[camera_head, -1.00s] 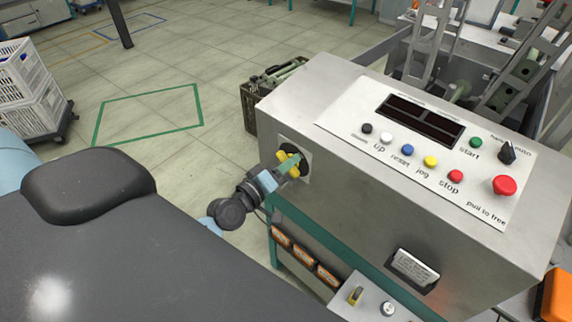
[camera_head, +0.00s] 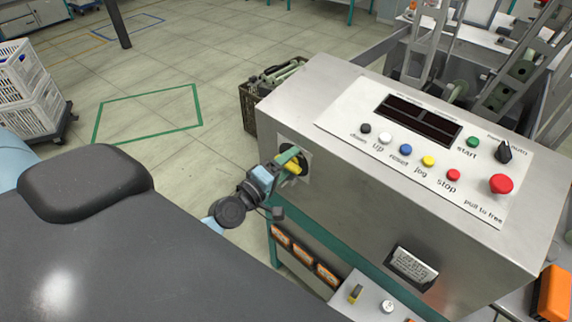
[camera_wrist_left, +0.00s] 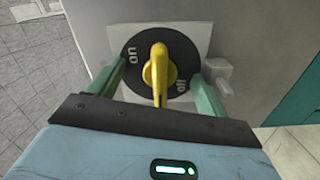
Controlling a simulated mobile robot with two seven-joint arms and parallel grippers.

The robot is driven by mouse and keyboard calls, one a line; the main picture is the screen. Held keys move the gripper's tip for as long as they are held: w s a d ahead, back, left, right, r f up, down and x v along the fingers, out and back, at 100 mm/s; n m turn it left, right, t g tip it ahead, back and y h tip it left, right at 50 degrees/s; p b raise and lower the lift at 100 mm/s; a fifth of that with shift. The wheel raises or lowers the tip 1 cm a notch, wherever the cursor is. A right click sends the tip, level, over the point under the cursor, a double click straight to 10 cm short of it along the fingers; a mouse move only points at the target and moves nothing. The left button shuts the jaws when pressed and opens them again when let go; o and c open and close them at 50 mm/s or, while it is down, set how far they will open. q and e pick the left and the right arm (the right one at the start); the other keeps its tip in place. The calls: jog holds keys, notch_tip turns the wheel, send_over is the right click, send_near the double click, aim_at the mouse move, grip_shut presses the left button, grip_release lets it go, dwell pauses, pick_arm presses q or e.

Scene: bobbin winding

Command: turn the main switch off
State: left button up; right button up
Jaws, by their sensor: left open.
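The main switch is a black round dial with a yellow handle (camera_wrist_left: 158,75) on a pale square plate (camera_wrist_left: 187,40). In the head view, its yellow handle (camera_head: 292,167) shows on the machine's left side face. In the wrist view, "on" is at the dial's upper left and "off" at its right. The handle stands upright in the picture, its narrow end between the two words. My left gripper (camera_wrist_left: 160,80) is open, with a green finger on either side of the handle and gaps visible. It also shows in the head view (camera_head: 288,160). My right gripper is not in view.
The metal control box (camera_head: 345,215) has a top panel with several coloured buttons, a red stop knob (camera_head: 501,184) and a dark display (camera_head: 418,121). A small panel (camera_head: 370,305) juts out below. A crate (camera_head: 250,105) stands behind the box. Open floor lies to the left.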

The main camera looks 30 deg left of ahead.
pick_arm(q)
jog(key=shift+o, duration=0.2)
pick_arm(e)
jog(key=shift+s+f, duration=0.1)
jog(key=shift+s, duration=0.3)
pick_arm(q)
jog(key=shift+s, duration=0.1)
jog(key=s+a+b, duration=0.1)
jog(key=s, duration=0.7)
jog(key=shift+s+a, duration=0.25)
jog(key=shift+s, duration=0.15)
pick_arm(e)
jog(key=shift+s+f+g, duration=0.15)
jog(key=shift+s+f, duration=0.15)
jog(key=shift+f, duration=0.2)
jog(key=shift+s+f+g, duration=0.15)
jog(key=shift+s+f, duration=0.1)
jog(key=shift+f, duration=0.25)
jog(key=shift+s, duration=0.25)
